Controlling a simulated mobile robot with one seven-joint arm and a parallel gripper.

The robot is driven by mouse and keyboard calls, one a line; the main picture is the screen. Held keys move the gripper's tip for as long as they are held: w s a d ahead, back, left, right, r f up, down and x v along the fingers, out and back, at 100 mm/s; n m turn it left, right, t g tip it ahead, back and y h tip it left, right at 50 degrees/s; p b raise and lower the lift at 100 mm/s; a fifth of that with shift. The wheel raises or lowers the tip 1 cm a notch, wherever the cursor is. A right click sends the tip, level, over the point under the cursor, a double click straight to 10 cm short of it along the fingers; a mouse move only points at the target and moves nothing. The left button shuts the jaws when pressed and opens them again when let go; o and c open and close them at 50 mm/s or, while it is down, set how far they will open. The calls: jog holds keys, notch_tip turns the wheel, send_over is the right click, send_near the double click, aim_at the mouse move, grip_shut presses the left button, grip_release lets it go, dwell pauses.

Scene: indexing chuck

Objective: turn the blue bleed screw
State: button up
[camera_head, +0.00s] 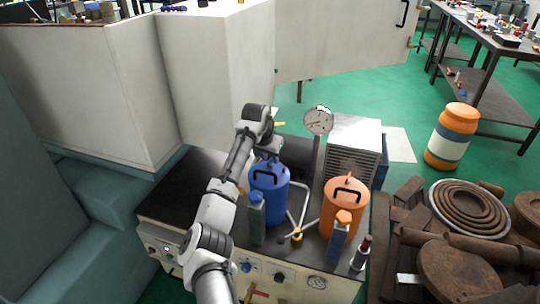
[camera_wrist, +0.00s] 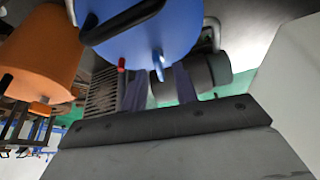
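The blue tank (camera_head: 269,192) stands on the dark bench top in the head view. It fills the upper middle of the wrist view (camera_wrist: 165,35), tilted in that picture. The blue bleed screw (camera_wrist: 158,66) shows as a small blue peg on the tank's end. A red peg (camera_wrist: 121,65) sits to its left. My gripper (camera_wrist: 160,76) is open, with its two fingers apart on either side of the blue screw's line. I cannot tell if they touch it. In the head view my gripper is at the tank's far side, mostly hidden by the tank, and the screw is hidden.
An orange tank (camera_head: 344,207) stands to the right of the blue one, with thin pipes between them. A round gauge (camera_head: 318,121) and a finned grey box (camera_head: 353,150) stand behind. A white cabinet (camera_head: 213,80) is close behind my arm. Rusty parts lie at right.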

jog(key=shift+w+d+f, duration=0.1)
jog(key=shift+f, duration=0.1)
grip_shut()
